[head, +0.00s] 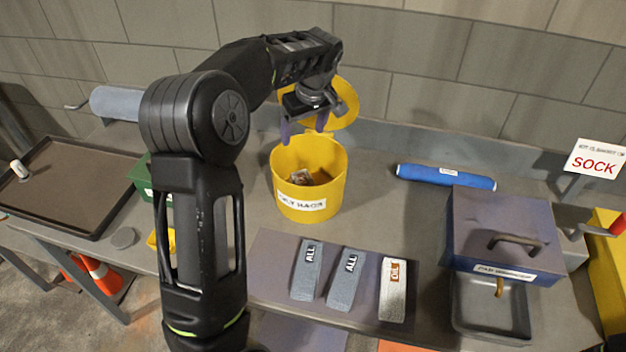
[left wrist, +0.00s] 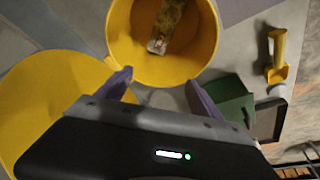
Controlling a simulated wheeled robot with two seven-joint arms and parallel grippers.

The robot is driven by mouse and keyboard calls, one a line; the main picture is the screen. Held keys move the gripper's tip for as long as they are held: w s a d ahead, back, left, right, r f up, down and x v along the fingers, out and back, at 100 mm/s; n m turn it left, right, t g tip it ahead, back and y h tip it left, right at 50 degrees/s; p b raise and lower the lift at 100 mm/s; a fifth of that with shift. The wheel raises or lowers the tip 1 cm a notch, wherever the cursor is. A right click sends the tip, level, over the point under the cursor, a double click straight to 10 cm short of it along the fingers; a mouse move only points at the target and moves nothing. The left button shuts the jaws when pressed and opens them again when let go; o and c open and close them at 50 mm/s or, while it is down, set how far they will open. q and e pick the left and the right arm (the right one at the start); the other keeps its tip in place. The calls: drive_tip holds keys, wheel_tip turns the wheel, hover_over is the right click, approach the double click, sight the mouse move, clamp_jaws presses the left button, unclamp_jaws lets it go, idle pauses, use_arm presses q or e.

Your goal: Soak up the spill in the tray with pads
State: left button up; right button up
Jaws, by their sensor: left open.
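My left gripper (head: 307,127) is open and empty above the open yellow bin (head: 300,205). In the left wrist view its fingers (left wrist: 157,90) are spread at the bin's rim (left wrist: 205,45). A crumpled, brownish-stained pad (left wrist: 165,25) lies inside the bin. Two grey pads marked ALL, the left one (head: 306,270) and the middle one (head: 346,278), lie on a mat beside a paler pad marked OIL (head: 393,290). A small dark tray (head: 490,315) sits in front of a purple-grey box; a larger brown-floored tray (head: 75,185) is at the left. I cannot make out liquid in either.
The bin's yellow lid (head: 347,100) stands open behind it. A blue roll (head: 445,177) lies at the back. The purple-grey box (head: 505,230) has a handle. A green box (left wrist: 228,97) and yellow scoop (left wrist: 277,55) are beside the bin.

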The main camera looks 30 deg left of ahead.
use_arm(q)
drive_tip(key=b+v, duration=0.1)
drive_tip(key=v, duration=0.6)
drive_tip(key=shift+d+r, duration=0.2)
drive_tip(key=shift+r, duration=0.15)
drive_tip(key=shift+s, duration=0.15)
idle(0.5)
